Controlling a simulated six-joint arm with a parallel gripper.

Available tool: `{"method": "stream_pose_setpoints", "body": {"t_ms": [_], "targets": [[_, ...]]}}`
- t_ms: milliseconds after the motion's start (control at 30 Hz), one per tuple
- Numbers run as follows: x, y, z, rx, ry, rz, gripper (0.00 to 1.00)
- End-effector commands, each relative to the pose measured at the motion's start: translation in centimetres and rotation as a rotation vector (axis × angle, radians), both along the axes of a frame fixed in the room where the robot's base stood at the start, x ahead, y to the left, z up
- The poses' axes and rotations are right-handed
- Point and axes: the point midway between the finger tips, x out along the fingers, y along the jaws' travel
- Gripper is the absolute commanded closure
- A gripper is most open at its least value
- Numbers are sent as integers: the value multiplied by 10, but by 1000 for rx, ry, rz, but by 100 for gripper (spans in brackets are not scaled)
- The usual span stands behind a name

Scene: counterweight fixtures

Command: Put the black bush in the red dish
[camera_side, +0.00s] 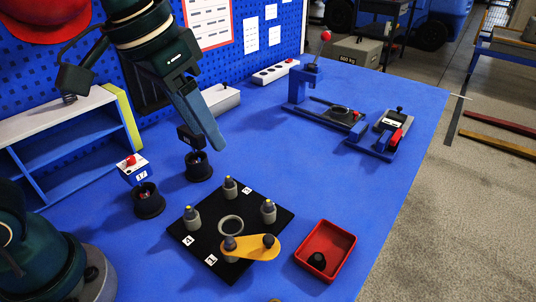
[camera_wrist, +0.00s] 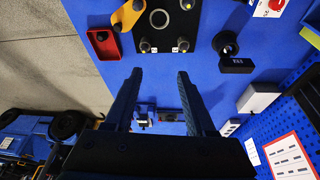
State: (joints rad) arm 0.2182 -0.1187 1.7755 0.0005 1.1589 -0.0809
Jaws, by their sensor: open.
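The black bush (camera_side: 317,261) stands inside the red dish (camera_side: 343,266), near its front left corner, in the side view. The red dish (camera_wrist: 107,53) also shows at the upper left of the wrist view, with a small dark shape in it that looks like the bush (camera_wrist: 101,37). My gripper (camera_side: 214,143) is in the upper left of the side view, above the table and well away from the dish. In the wrist view my gripper (camera_wrist: 159,74) has its two fingers wide apart with nothing between them.
A black board (camera_side: 240,205) with grey pegs and an orange lever (camera_side: 255,248) lies left of the dish. Two black cups (camera_side: 148,204) (camera_side: 199,170) stand behind it. Blue clamp fixtures (camera_side: 300,100) stand at the back right. The blue table between is clear.

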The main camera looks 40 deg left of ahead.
Motion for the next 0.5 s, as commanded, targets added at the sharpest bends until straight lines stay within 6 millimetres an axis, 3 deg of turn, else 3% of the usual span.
{"method": "stream_pose_setpoints", "body": {"t_ms": [233,500], "targets": [[-56,40,-21,2,-108,93,44],[-85,54,-48,13,-166,141,44]]}}
